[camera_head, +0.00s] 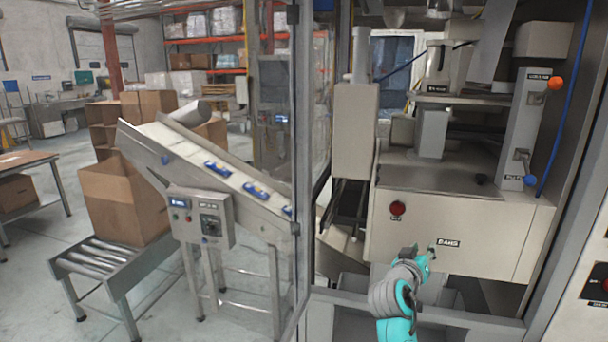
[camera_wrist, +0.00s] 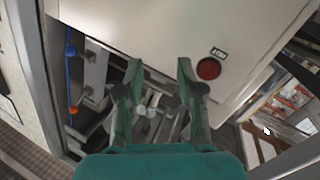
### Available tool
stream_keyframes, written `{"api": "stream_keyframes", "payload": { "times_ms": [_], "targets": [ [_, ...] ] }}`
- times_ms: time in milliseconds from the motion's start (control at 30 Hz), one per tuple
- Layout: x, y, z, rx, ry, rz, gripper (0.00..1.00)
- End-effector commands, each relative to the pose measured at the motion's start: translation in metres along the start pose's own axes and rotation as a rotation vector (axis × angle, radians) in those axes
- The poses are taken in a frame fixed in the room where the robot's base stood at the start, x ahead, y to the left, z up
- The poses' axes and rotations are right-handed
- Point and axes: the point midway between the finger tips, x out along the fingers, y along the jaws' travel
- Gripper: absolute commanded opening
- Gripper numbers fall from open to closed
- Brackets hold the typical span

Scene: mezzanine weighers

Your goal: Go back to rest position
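My gripper (camera_head: 424,262) is teal and grey and is in front of the lower face of a beige machine (camera_head: 470,225), just left of its small black label. In the wrist view my gripper (camera_wrist: 158,75) shows two teal fingers spread apart with nothing between them. A red button (camera_head: 397,208) is on the machine's front, up and left of the gripper. In the wrist view the red button (camera_wrist: 208,68) is just right of the right finger. I cannot tell whether a finger touches the panel.
A metal frame bar (camera_head: 430,312) crosses below the machine, near my arm. A glass door panel (camera_head: 305,130) stands at the left. Beyond it are an inclined conveyor (camera_head: 205,165) with blue packs, a control box (camera_head: 202,217) and a cardboard box (camera_head: 122,198). An orange knob (camera_head: 555,83) is at upper right.

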Motion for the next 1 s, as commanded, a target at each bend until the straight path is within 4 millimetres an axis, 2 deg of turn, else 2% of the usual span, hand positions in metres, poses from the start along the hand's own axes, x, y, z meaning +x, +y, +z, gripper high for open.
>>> {"api": "stream_keyframes", "payload": {
  "times_ms": [33,100,267,500,700,1000],
  "targets": [
    [-0.01,-0.007,0.027,-0.013,-0.004,-0.03,0.38],
    [-0.023,-0.016,0.056,-0.025,-0.002,-0.071,0.38],
    [-0.059,-0.03,0.12,-0.042,-0.001,-0.164,0.38],
    [-0.124,-0.038,0.205,-0.049,0.0,-0.293,0.38],
    [-0.186,-0.033,0.264,-0.04,-0.003,-0.391,0.38],
    [-0.286,-0.007,0.327,0.0,-0.012,-0.514,0.38]
  ]
}}
